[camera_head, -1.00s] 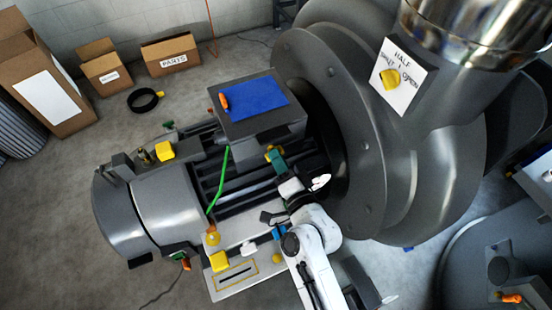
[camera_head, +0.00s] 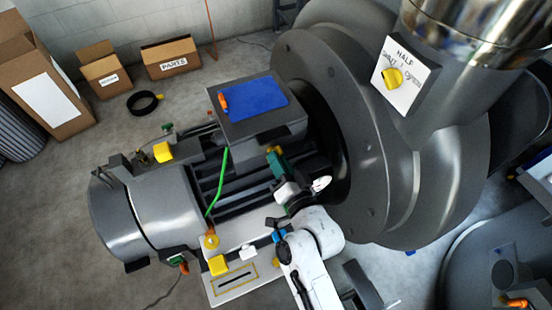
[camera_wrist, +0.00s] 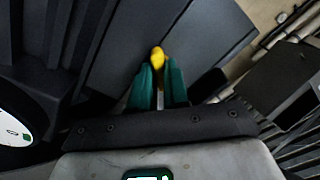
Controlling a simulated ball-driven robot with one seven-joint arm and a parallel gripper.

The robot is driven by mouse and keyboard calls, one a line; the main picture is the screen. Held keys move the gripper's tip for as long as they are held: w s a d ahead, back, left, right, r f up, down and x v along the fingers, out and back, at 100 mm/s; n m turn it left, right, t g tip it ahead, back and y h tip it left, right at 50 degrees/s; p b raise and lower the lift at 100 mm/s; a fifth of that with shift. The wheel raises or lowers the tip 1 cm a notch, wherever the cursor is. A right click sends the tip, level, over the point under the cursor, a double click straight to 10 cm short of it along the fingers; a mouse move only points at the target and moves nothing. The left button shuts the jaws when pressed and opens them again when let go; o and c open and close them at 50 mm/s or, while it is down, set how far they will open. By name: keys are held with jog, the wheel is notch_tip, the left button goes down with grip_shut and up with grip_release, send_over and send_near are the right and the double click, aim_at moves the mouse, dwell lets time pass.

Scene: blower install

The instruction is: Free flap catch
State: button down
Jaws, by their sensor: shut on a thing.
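A small yellow piece, which looks like the flap catch (camera_wrist: 158,57), sits at the side of the grey box on the motor. In the wrist view my gripper (camera_wrist: 160,74) has its green fingers closed around the yellow piece's lower end. In the head view my gripper (camera_head: 275,154) is below the box's right front corner, with a bit of yellow at its tips. The box (camera_head: 255,127) has a blue top panel (camera_head: 258,98) with an orange handle (camera_head: 223,102). Whether the catch is turned or loose cannot be told.
A large grey blower housing (camera_head: 370,150) stands close on the right of my gripper. A yellow knob (camera_head: 393,78) sits on a white dial plate above. A green cable (camera_head: 217,185) runs down the finned motor. Cardboard boxes (camera_head: 172,57) stand at the back left.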

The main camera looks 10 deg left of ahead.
jog(key=n+b, duration=0.2)
jog(key=n, duration=0.2)
jog(key=shift+f+n, duration=0.1)
jog(key=shift+n, duration=0.2)
jog(key=shift+f, duration=0.1)
jog(key=shift+n+b, duration=1.85)
jog(key=shift+n, duration=0.15)
jog(key=c, duration=1)
grip_release()
jog(key=shift+s, duration=0.1)
